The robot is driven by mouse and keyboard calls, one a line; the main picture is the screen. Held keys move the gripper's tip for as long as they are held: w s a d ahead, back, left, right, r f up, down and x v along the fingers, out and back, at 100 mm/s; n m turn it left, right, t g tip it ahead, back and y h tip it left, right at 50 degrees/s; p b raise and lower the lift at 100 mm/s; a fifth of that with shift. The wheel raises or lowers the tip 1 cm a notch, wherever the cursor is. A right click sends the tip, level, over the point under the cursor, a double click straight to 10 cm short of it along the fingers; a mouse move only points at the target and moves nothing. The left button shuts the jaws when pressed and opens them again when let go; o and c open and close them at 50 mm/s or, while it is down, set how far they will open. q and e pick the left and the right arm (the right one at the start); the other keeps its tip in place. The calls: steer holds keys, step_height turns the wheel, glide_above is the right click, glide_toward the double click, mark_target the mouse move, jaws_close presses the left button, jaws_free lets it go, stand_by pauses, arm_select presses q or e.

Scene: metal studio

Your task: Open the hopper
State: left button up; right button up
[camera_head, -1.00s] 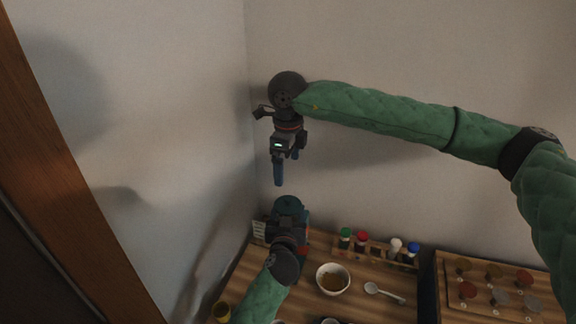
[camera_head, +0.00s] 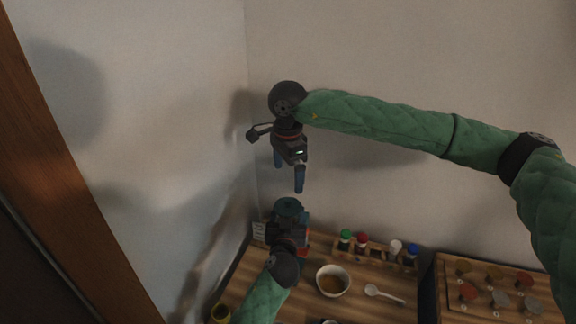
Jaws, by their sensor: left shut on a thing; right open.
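A dark device with a round teal top (camera_head: 288,206), apparently the hopper, stands at the back left corner of the wooden table. My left gripper (camera_head: 288,228) is shut on it from the front, and its wrist hides most of the lower body. The top looks covered; I cannot make out a lid edge. My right gripper (camera_head: 289,176) is open and empty, pointing down above the round top, with a visible gap between its blue fingers and the top.
A rack with several colour-capped jars (camera_head: 363,242) stands at the back of the table. A white bowl (camera_head: 332,281) with brown contents and a white spoon (camera_head: 384,294) lie in front. A wooden board with several discs (camera_head: 495,292) is at right.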

mark_target(288, 200)
arm_select(q)
steer(key=shift+f, duration=0.1)
arm_select(e)
step_height(288, 200, down, 10)
steer(key=shift+f, duration=0.1)
stand_by(0.3)
steer(key=c, duration=1.1)
steer(key=shift+c, duration=0.2)
steer(key=shift+r, duration=0.3)
steer(key=shift+r, duration=0.75)
steer(key=shift+r, duration=0.1)
